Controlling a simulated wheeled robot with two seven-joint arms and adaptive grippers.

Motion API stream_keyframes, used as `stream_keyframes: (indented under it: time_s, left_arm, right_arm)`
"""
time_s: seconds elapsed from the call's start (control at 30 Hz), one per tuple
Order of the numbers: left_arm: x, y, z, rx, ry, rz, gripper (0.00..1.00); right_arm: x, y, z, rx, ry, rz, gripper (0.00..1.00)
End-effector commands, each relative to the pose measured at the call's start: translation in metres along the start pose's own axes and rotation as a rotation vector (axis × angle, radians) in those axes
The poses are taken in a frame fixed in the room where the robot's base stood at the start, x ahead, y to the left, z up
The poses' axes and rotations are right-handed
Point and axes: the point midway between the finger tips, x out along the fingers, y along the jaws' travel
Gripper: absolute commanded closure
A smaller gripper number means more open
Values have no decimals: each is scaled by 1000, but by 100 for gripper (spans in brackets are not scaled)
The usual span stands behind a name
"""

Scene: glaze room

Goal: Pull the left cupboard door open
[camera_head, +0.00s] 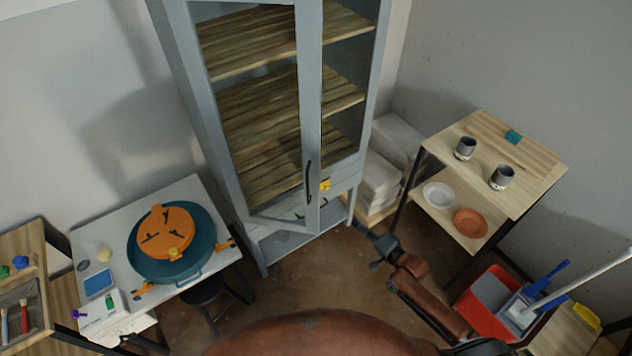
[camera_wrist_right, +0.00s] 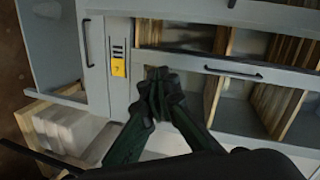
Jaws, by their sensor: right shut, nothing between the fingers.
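The tall grey cupboard (camera_head: 372,95) has glazed doors and wooden shelves. Its left door (camera_head: 310,110) appears ajar, its handle side swung out from the cupboard front. The black bar handle (camera_head: 308,182) is on that door's free stile; a black bar handle also shows in the right wrist view (camera_wrist_right: 232,72). My right gripper (camera_head: 362,230) is to the right of and below the handle in the head view, apart from it. In the right wrist view its fingers (camera_wrist_right: 158,76) are shut and empty, in front of the cupboard. My left gripper is out of view.
A yellow tag (camera_head: 325,184) is on the lower cupboard front. White bags (camera_head: 378,175) are stacked at its right. A table with a teal basin (camera_head: 205,262) stands left; a wooden shelf table with cups (camera_head: 503,177) and a red bucket (camera_head: 485,300) stand right.

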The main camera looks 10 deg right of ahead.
Motion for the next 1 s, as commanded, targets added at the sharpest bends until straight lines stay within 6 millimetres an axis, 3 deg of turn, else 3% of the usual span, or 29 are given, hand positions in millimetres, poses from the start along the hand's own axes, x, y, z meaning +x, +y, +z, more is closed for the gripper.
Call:
stream_keyframes:
  time_s: [0.03, 0.1, 0.2, 0.3, 0.47, 0.8, 1.0]
  left_arm:
    - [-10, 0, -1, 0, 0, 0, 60]
    - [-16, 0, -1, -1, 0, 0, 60]
    - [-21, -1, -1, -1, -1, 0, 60]
    - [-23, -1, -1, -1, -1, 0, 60]
    - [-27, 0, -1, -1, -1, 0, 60]
    - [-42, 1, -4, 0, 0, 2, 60]
    - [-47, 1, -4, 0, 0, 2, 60]
  right_arm:
    - [-1, -52, -1, 58, -27, -69, 100]
    - [-4, -103, 4, 149, -65, -145, 100]
    - [-10, -154, 11, 242, -116, -215, 100]
    - [-13, -181, 17, 298, -147, -250, 100]
    - [-3, -194, 20, 319, -158, -264, 100]
    - [53, -210, 25, 315, -156, -263, 100]
    - [75, -215, 28, 315, -155, -261, 100]
